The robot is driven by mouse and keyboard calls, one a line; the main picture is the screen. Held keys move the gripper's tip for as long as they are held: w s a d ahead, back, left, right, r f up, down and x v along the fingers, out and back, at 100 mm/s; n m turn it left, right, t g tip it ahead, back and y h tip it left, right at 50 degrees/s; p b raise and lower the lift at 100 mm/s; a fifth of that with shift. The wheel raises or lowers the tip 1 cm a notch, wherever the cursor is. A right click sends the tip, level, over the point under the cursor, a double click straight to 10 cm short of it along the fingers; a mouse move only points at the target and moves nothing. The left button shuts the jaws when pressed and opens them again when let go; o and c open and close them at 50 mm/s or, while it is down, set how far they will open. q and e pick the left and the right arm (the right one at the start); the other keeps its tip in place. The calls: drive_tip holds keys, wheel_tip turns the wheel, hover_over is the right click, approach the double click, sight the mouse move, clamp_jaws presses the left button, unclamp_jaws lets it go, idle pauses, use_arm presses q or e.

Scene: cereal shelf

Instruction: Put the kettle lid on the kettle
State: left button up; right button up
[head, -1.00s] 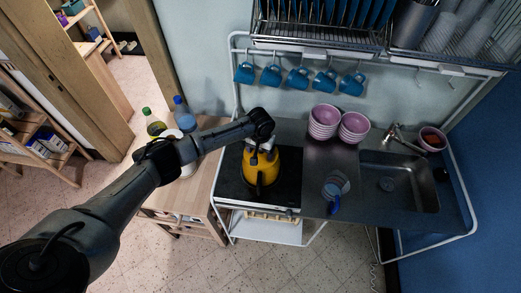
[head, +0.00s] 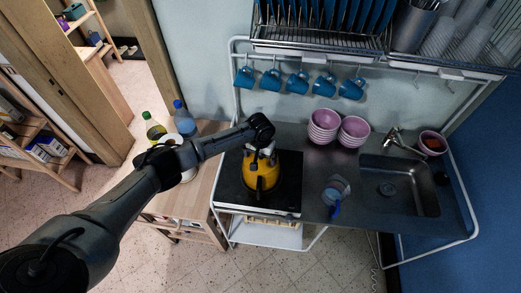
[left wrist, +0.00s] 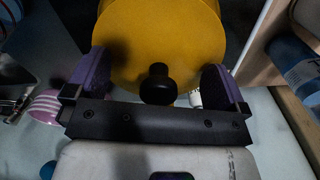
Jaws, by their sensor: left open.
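The yellow kettle (head: 265,177) stands on the black hob at the left of the counter, with a dark part towards the front. My left gripper (head: 262,153) is at the kettle's upper back side in the head view. In the left wrist view, the open left gripper (left wrist: 155,80) has its purple-padded fingers apart, one on each side of a black knob (left wrist: 158,85) in front of a round yellow surface (left wrist: 165,35). The knob touches neither finger. I cannot tell whether this yellow surface is the lid or the kettle body. My right gripper is not in view.
Stacked pink bowls (head: 323,122) and a clear jug with a blue part (head: 336,190) stand right of the hob (head: 288,192), before the sink (head: 410,180). Blue mugs (head: 297,80) hang above. Bottles (head: 183,118) stand on the wooden table at left.

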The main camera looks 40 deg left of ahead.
use_arm(q)
wheel_tip(320, 180, up, 14)
drive_tip(key=b, duration=0.1)
drive_tip(key=shift+f+b, duration=0.2)
drive_tip(key=shift+b, duration=0.15)
idle(0.5)
